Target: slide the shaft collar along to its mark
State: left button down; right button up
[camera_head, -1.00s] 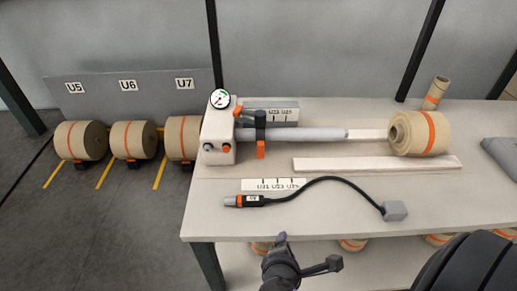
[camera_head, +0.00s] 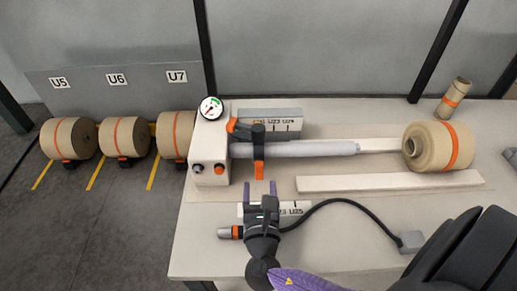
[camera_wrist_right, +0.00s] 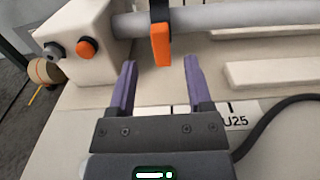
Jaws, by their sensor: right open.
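The shaft collar (camera_head: 258,141) is a dark ring with an orange lever hanging below it. It sits around the grey shaft (camera_head: 310,149), close to the white machine block (camera_head: 210,150). In the right wrist view the collar's orange lever (camera_wrist_right: 160,46) hangs just beyond and between the fingertips. My right gripper (camera_head: 260,186) is open and empty, with purple fingers pointing at the lever from the front, apart from it. The fingers also show in the right wrist view (camera_wrist_right: 159,72). A marked scale strip (camera_head: 295,208) lies partly hidden under my right gripper. My left gripper is not in view.
A pressure gauge (camera_head: 211,108) tops the block. A second scale (camera_head: 280,123) stands behind the shaft. A kraft roll (camera_head: 440,147) is at the shaft's right end. A white bar (camera_head: 390,182) lies in front. A corded handheld tool (camera_head: 232,233) lies near the right gripper.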

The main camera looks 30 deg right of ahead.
aim_at(259, 171)
jog(key=b+x, duration=0.1)
jog(key=x, duration=0.7)
jog(key=shift+w+d, duration=0.1)
jog(key=shift+d, duration=0.1)
grip_shut()
dwell(0.9)
